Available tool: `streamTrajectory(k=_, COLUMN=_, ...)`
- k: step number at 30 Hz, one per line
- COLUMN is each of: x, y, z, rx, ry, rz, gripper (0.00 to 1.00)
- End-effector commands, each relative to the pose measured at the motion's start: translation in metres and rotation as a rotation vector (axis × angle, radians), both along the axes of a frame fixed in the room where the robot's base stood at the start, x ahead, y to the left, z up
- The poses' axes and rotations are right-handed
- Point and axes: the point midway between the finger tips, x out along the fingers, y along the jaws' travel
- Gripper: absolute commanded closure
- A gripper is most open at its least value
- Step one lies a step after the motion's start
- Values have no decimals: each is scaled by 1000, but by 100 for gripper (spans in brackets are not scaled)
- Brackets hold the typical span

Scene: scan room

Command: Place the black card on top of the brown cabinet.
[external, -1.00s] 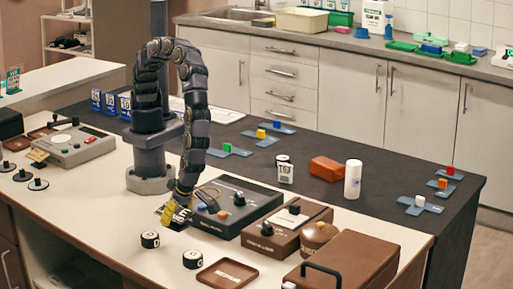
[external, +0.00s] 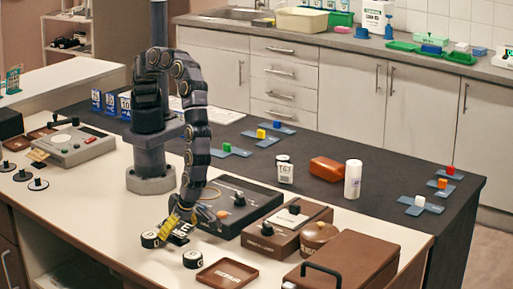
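My gripper (external: 177,228), with yellow parts at its fingers, hangs low over the front of the beige table, between two small black-sided discs with white tops. A small dark piece with white marks (external: 183,232) is at the fingertips and looks like the black card held there; the fingers are too small and blurred to show the grip clearly. A brown cabinet-like box (external: 345,262) with a black handle stands at the front right. A smaller brown box (external: 285,230) with a black knob stands behind it to the left. I cannot tell which is the named cabinet.
The two discs, one left (external: 150,239) and one right (external: 192,259), flank my gripper closely. A shallow brown tray (external: 227,275) lies at the front. A black control box (external: 236,207) and a brown round pot (external: 318,238) stand nearby.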

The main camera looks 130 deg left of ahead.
Motion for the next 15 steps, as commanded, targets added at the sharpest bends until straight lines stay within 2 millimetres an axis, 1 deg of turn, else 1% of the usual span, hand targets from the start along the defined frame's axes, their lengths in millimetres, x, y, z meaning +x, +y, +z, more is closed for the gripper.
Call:
streamTrajectory(k=5, x=0, y=0, z=1, rx=0, ry=0, rz=0, gripper=11)
streamTrajectory(k=8, x=2, y=0, z=6, rx=0, ry=-2, rz=0, gripper=11)
streamTrajectory(k=11, x=8, y=0, z=19, rx=-2, ry=-5, rz=1, gripper=11)
streamTrajectory(k=15, x=20, y=1, z=48, rx=-3, ry=-8, rz=1, gripper=11)
